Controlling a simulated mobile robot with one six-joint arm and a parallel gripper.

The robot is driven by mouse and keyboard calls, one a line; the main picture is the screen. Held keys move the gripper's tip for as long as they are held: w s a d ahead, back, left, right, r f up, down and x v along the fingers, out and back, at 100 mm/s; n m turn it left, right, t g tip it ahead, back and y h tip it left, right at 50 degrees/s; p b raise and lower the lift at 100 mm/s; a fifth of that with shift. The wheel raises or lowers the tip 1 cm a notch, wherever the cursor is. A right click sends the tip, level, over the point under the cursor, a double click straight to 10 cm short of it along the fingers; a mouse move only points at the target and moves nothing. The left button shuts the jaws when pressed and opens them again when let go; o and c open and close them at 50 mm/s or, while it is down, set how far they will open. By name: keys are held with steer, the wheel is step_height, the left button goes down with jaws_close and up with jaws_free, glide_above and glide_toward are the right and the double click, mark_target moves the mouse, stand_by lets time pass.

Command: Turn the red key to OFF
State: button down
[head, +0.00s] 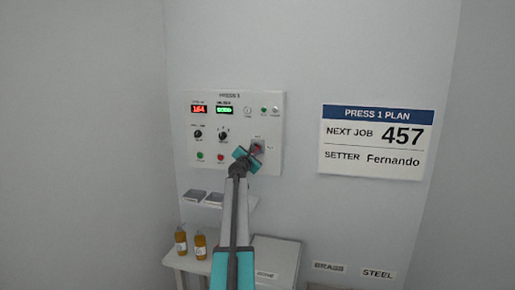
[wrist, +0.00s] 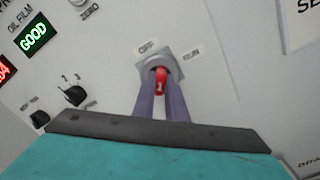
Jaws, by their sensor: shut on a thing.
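In the head view, my gripper (head: 255,150) reaches the lower right part of the white PRESS 1 panel (head: 272,104), and a bit of the red key (head: 257,149) shows there. The fingers partly hide the key's lower part, and I cannot tell which label it points to.
Two black knobs, a red display, a green display reading GOOD (wrist: 38,37) and several buttons are on the panel left of the lock. A plan board (head: 375,160) hangs to the right. Below are a small shelf (head: 245,205), two amber bottles (head: 200,247) and a grey box (head: 278,255).

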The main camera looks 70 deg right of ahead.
steer(key=shift+s, duration=0.1)
steer(key=shift+n, duration=2.1)
steer(key=n, duration=0.4)
steer(key=shift+n, duration=0.3)
steer(key=c, duration=1.7)
jaws_free()
steer(key=shift+s+a+b, duration=0.2)
steer(key=shift+a+b, duration=0.5)
steer(key=shift+a, duration=1.6)
steer(key=shift+s+a+b, duration=0.15)
steer(key=shift+a+b, duration=0.5)
steer(key=shift+a, duration=1.6)
steer(key=shift+s+a+b, duration=0.2)
steer(key=shift+a+b, duration=0.5)
steer(key=shift+a, duration=1.6)
